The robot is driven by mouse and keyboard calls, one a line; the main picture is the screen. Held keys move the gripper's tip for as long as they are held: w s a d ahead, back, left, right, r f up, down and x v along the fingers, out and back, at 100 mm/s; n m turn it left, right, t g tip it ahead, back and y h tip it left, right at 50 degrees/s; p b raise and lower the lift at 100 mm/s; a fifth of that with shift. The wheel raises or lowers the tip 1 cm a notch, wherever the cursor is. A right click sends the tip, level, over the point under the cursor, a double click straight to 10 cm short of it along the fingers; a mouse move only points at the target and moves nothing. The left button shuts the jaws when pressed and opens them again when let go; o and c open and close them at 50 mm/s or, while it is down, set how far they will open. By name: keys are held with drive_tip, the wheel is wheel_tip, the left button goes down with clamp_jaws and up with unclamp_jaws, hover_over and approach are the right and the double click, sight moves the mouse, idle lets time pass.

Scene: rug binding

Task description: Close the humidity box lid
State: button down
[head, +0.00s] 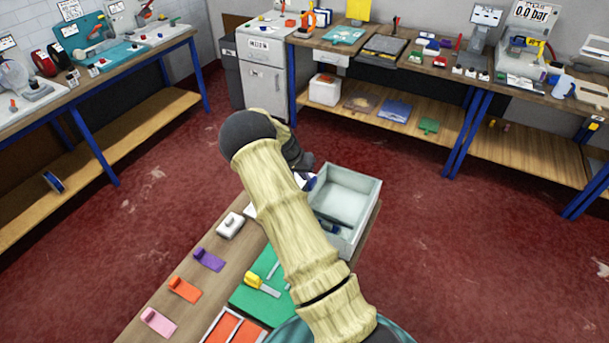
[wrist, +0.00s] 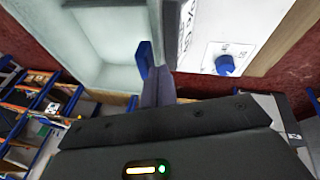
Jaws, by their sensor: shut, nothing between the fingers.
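The humidity box (head: 372,193) is a pale grey-green, open-topped box at the far end of the near bench in the head view. Its pale inside shows, so it stands open. Its wall also fills the upper left of the wrist view (wrist: 55,30). I cannot clearly make out the lid; my arm hides part of that area in the head view. My gripper (wrist: 157,82) is shut and empty, with its fingertips close beside a blue tab (wrist: 145,60) at the box's edge. I cannot tell whether they touch.
A white panel with a blue knob (wrist: 225,64) is right of the fingers. On the near bench are a white block (head: 230,225), purple, orange and pink pieces, and a green mat (head: 248,297) with a yellow-handled tool (head: 258,283). Red floor lies open around the bench.

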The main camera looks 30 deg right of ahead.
drive_tip(key=shift+w+r+p, duration=0.1)
drive_tip(key=shift+r+p, duration=0.2)
drive_tip(key=shift+r, duration=0.35)
drive_tip(key=w+a+r+b, duration=0.2)
drive_tip(key=a+r, duration=0.4)
drive_tip(key=r, duration=0.3)
drive_tip(key=shift+w+a+b, duration=0.35)
drive_tip(key=shift+w+a, duration=0.05)
drive_tip(key=shift+w, duration=0.25)
drive_tip(key=shift+r, duration=0.15)
